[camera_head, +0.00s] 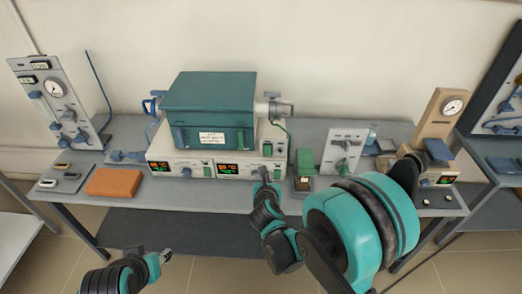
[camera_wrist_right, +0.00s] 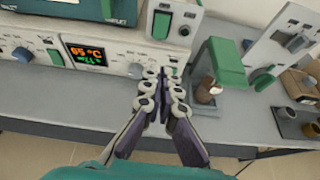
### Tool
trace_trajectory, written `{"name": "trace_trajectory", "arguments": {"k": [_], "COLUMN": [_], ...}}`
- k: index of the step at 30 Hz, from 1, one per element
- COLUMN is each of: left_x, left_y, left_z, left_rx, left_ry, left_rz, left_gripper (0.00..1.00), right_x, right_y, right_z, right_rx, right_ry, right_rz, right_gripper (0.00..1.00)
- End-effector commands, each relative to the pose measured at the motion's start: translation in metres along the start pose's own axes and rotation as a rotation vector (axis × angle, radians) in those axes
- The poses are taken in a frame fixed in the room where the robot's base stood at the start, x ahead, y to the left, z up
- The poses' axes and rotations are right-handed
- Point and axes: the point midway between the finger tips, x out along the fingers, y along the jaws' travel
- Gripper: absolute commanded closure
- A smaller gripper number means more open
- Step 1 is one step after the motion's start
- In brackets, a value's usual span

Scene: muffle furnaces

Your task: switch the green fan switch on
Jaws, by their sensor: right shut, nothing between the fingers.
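A green furnace (camera_head: 210,100) stands on a white control unit (camera_head: 225,168) on the table. A large green rocker switch (camera_head: 267,149) is on the unit's right part; it also shows in the wrist view (camera_wrist_right: 162,24). A smaller green switch (camera_head: 207,171) sits between the two displays, also seen in the wrist view (camera_wrist_right: 55,57). I cannot read which one is the fan switch. My right gripper (camera_head: 262,174) is shut and empty at the panel's lower right; in the wrist view its fingertips (camera_wrist_right: 168,73) are below the large switch. My left gripper (camera_head: 164,256) is low in front of the table.
A lit display (camera_wrist_right: 86,55) and a knob (camera_wrist_right: 136,70) are left of the right fingertips. A green-topped device (camera_head: 305,162) and a white valve panel (camera_head: 345,150) stand to the right. An orange block (camera_head: 113,182) lies at the left. The table's front strip is mostly clear.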

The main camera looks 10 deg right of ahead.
Motion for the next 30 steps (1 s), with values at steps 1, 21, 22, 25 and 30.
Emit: {"name": "trace_trajectory", "arguments": {"k": [1, 21, 22, 25, 30], "left_x": [-0.001, 0.008, 0.010, 0.015, 0.023], "left_y": [0.000, 0.000, 0.000, 0.000, 0.000], "left_z": [0.000, 0.006, 0.007, 0.011, 0.016], "left_rx": [0.000, 0.000, 0.000, 0.000, 0.000], "left_ry": [0.000, 0.000, 0.000, 0.000, 0.000], "left_rz": [0.000, 0.000, 0.000, 0.000, 0.000], "left_gripper": [0.60, 0.60, 0.60, 0.60, 0.60], "right_x": [0.001, 0.037, 0.044, 0.066, 0.102], "right_y": [0.001, 0.001, 0.001, 0.001, 0.002], "right_z": [0.000, -0.002, -0.002, -0.002, -0.002], "right_rx": [-0.024, -0.043, -0.043, -0.043, -0.043], "right_ry": [-0.005, -0.008, -0.007, -0.008, -0.008], "right_rz": [0.002, -0.001, -0.001, 0.000, 0.000], "right_gripper": [1.00, 1.00, 1.00, 1.00, 1.00]}}
